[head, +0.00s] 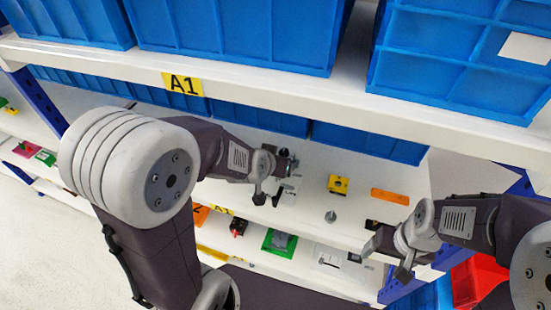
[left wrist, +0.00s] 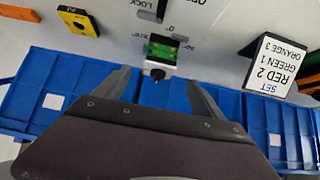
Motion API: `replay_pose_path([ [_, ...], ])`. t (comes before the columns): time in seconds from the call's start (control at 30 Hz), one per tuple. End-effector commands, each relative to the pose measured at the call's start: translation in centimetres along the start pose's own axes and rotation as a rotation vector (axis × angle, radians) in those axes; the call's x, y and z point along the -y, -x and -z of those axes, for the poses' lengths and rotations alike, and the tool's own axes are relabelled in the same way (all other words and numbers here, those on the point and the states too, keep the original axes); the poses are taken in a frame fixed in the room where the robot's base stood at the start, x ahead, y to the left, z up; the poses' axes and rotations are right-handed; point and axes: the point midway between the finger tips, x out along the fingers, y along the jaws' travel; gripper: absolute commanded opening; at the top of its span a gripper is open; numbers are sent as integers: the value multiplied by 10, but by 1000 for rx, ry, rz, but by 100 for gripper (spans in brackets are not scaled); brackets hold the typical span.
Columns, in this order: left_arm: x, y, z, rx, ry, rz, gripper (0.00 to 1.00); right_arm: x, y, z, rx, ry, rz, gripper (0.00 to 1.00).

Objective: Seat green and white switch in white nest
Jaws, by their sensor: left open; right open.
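The green and white switch (left wrist: 160,62) shows in the left wrist view, with a green section, a white body and a dark stub. It lies in line with the gap between the fingers of my left gripper (left wrist: 157,82), which is open. I cannot tell whether the switch is between the fingertips or just beyond them. In the head view, my left gripper (head: 268,193) is over the middle shelf and mostly hides the switch. My right gripper (head: 388,258) is open near the shelf's front edge at the right. A white plate with grey parts (head: 335,258) is on the lower shelf; I cannot tell whether it is the nest.
A yellow block (head: 338,184), an orange bar (head: 390,197) and a grey knob (head: 331,216) sit on the middle shelf. A green item (head: 280,242) is on the lower shelf. A sign (left wrist: 278,66) stands at the right in the left wrist view. Blue bins (head: 240,30) stand above.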

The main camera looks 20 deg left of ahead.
Motion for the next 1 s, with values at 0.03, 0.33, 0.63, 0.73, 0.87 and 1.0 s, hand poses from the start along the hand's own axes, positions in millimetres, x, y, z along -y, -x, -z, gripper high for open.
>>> replay_pose_path([
  [0.03, 0, 0, 0, 1, 0, 0, 80, 0, 0, 0, 0, 0, 0, 79],
  [0.33, 11, 43, -140, 564, 51, -14, 80, 0, 0, 0, 0, 0, 0, 79],
  [0.63, 18, 61, -166, 685, 61, 8, 80, 0, 0, 0, 0, 0, 0, 79],
  [0.73, 18, 51, -176, 684, 61, 8, 80, 0, -14, -1, 0, 0, 0, 79],
  [0.87, 18, 48, -179, 683, 61, 8, 80, 0, -19, -2, 1, 0, 0, 79],
  [1.0, 17, 49, -178, 683, 61, 8, 80, 0, -18, -2, 0, 0, 0, 79],
])
